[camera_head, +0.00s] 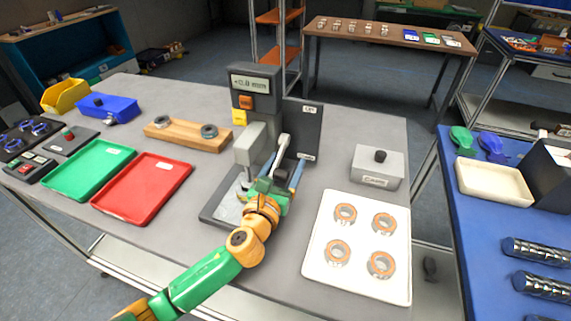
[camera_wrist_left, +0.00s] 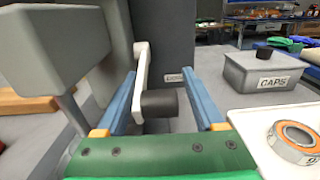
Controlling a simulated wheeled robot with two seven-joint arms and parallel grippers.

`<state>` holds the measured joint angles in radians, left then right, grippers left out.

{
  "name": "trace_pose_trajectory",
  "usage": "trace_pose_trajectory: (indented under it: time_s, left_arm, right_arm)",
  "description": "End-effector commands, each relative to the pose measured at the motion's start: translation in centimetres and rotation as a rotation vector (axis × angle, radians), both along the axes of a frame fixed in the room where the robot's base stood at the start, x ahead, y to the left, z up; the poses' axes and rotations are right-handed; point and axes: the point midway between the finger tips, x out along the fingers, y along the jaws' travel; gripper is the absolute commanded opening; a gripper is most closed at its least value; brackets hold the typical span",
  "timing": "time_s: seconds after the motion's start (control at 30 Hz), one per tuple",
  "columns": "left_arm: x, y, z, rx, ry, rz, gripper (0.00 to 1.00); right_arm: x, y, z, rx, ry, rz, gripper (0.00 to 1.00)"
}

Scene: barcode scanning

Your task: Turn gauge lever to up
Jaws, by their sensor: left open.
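The gauge (camera_head: 256,100) stands at the back middle of the table, with a display reading about +0.8 mm. Its pale lever (camera_head: 282,158) is on the right side and hangs down from its upper pivot. In the left wrist view the lever (camera_wrist_left: 140,80) ends in a dark round knob (camera_wrist_left: 159,103). My left gripper (camera_head: 284,175) is at the lever, its blue fingers open. In the left wrist view the knob lies between the open fingers of the left gripper (camera_wrist_left: 158,76), clear of the right finger; contact with the left finger cannot be told. My right gripper is not in view.
A dark upright panel (camera_head: 304,128) stands behind the lever. A grey CAPS box (camera_head: 377,168) and a white tray (camera_head: 313,262) with several rings are to the right. Red (camera_head: 143,187) and green (camera_head: 90,170) trays and a wooden block (camera_head: 187,134) are left.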

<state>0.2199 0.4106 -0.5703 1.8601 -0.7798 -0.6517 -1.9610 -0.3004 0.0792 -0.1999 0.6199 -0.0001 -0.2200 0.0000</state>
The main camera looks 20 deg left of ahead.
Motion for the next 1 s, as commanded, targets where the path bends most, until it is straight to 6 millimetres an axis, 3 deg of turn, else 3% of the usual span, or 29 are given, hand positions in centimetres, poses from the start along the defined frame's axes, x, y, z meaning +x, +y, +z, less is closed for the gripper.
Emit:
trace_pose_trajectory:
  time_s: [0.17,0.27,0.43,0.47,1.0]
  left_arm:
    - [0.0,0.0,0.0,-0.001,0.0,0.0,0.7]
    - [-0.01,0.0,-0.01,-0.001,0.0,0.0,0.49]
    - [-0.03,-0.05,-0.02,-0.001,0.0,-0.001,0.03]
    - [-0.03,-0.05,-0.03,-0.002,0.001,-0.001,0.0]
    - [-0.08,-0.15,-0.11,-0.003,0.002,-0.004,0.0]
  right_arm:
    - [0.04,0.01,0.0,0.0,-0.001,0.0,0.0]
    - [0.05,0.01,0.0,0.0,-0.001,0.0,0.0]
    - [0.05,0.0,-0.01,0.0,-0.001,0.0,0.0]
    - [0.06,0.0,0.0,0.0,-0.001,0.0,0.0]
    - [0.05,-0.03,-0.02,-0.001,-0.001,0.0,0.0]
